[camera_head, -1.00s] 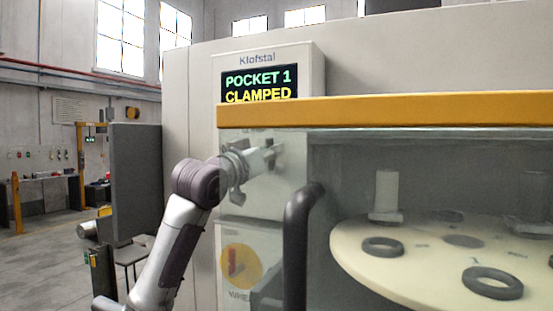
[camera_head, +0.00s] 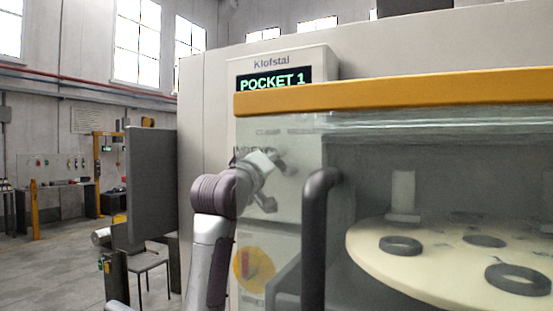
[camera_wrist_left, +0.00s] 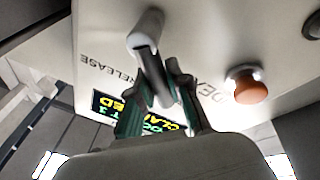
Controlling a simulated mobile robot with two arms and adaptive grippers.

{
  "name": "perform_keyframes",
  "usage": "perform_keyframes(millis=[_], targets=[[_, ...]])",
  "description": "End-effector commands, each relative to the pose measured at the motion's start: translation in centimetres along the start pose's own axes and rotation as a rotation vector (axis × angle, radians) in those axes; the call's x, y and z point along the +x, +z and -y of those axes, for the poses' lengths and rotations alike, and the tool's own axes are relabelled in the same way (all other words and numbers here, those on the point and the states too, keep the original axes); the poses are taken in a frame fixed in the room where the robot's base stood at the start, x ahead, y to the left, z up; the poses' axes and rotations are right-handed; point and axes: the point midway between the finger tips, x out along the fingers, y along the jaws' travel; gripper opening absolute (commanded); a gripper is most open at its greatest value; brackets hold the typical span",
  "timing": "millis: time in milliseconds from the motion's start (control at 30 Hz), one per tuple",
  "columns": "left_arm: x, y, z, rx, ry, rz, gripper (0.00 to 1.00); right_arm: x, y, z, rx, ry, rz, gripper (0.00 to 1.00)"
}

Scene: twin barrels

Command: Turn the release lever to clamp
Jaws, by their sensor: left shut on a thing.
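The release lever (camera_wrist_left: 146,28) has a pale, rounded end and a grey shank in the left wrist view. It stands on the white panel (camera_wrist_left: 200,40) near the word RELEASE. My left gripper (camera_wrist_left: 160,85) is shut on the lever, its two fingers around the shank. The display (camera_head: 273,80) shows POCKET 1 in green; the orange bar covers the line below. In the left wrist view that line, upside down and partly hidden, appears to read CLAMPED. My right gripper is out of view.
An orange knob (camera_wrist_left: 250,88) sits on the panel near the word INDEX. The clear guard has an orange top bar (camera_head: 400,97) and a dark upright handle (camera_head: 314,240). Behind it is a cream disc (camera_head: 450,255) with dark rings. Open floor lies left.

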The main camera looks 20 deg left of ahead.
Motion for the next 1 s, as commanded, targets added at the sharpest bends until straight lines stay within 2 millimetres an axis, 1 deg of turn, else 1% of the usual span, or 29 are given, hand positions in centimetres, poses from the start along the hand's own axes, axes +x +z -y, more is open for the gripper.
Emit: perform_keyframes(millis=[500, 533, 667, 700, 1000], targets=[[-0.04, -0.16, 0.08, -0.020, -0.003, -0.007, 0.00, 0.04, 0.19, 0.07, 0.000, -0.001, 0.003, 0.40], [-0.04, -0.16, 0.07, -0.020, -0.003, -0.007, 0.20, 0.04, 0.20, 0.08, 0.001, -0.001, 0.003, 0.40], [-0.04, -0.13, 0.08, -0.019, -0.003, -0.006, 0.42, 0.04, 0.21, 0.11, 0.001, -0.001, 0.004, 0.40], [-0.04, -0.12, 0.07, -0.019, -0.003, -0.006, 0.43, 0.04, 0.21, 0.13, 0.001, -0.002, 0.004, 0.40], [-0.20, -0.05, 0.08, -0.018, -0.003, -0.005, 0.43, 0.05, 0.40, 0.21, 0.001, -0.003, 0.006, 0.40]])
